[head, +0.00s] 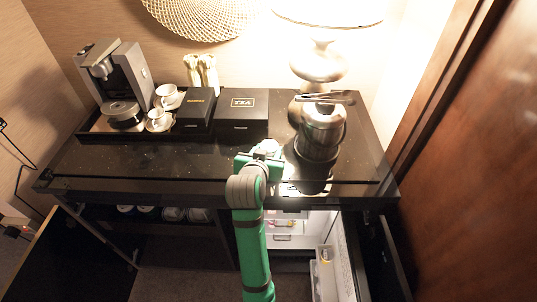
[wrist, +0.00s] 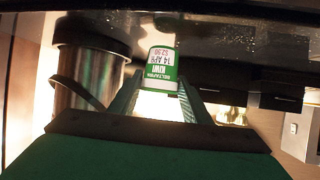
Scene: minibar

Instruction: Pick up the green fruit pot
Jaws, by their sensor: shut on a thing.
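The green fruit pot shows in the wrist view (wrist: 160,72) as a small pot with a green and white label reading KIWI, 14 APR, printed upside down in that picture. My gripper (wrist: 158,88) is shut on it, with one finger on each side. In the head view my gripper (head: 264,152) is at the front middle of the black counter, left of the steel ice bucket. My arm covers most of the pot in that view, and I cannot tell whether it touches the counter.
On the black counter (head: 100,165) stand a coffee machine (head: 120,80), cups, two black boxes and a steel ice bucket (head: 320,130) with tongs. A lamp (head: 318,62) is behind. Below, the lit fridge (head: 285,222) stands open. The counter's left front is clear.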

